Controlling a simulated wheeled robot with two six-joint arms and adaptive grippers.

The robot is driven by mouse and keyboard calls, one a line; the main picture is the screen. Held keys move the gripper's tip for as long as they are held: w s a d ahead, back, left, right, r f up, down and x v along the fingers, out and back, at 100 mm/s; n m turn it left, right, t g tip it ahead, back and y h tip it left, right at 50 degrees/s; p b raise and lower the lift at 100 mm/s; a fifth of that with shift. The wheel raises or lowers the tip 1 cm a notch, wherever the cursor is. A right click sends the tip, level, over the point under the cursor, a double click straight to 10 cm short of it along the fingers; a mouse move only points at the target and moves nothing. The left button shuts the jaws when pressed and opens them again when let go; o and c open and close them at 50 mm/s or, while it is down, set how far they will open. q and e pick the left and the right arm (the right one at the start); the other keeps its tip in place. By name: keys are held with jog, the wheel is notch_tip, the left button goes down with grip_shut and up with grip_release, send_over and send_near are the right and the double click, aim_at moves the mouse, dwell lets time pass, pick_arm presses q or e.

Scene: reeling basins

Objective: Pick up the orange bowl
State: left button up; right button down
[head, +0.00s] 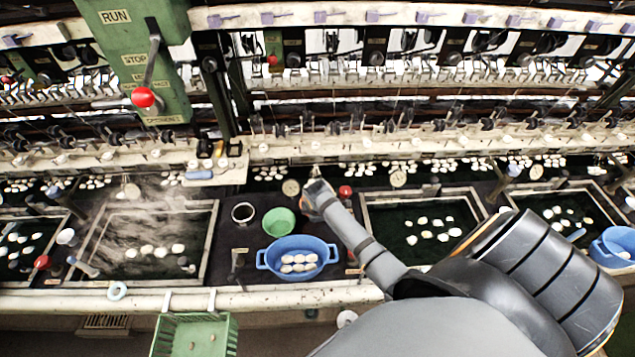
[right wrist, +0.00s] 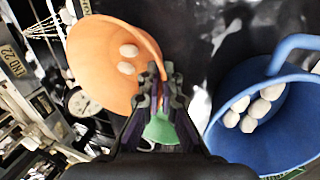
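The orange bowl (right wrist: 100,60) is at the upper left of the right wrist view, with a few white cocoons inside. My right gripper (right wrist: 161,75) has its fingers close together at the bowl's near rim, and the rim runs in between them. It looks shut on that rim. In the head view my right gripper (head: 318,192) is over the ledge between two basins, behind the green bowl. The orange bowl cannot be made out there. Whether it is clear of the surface I cannot tell. My left gripper is not in view.
A green bowl (head: 279,221) and a blue two-handled tub (head: 298,248) with several cocoons stand close to my right gripper. Water basins (head: 210,245) lie on both sides. A green lever box (head: 140,60) hangs at the upper left. A green basket (head: 165,335) hangs in front.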

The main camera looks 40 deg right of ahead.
jog(key=s+a+r, duration=0.8)
jog(key=s, duration=0.1)
jog(key=shift+a+b, duration=0.25)
jog(key=shift+b, duration=0.1)
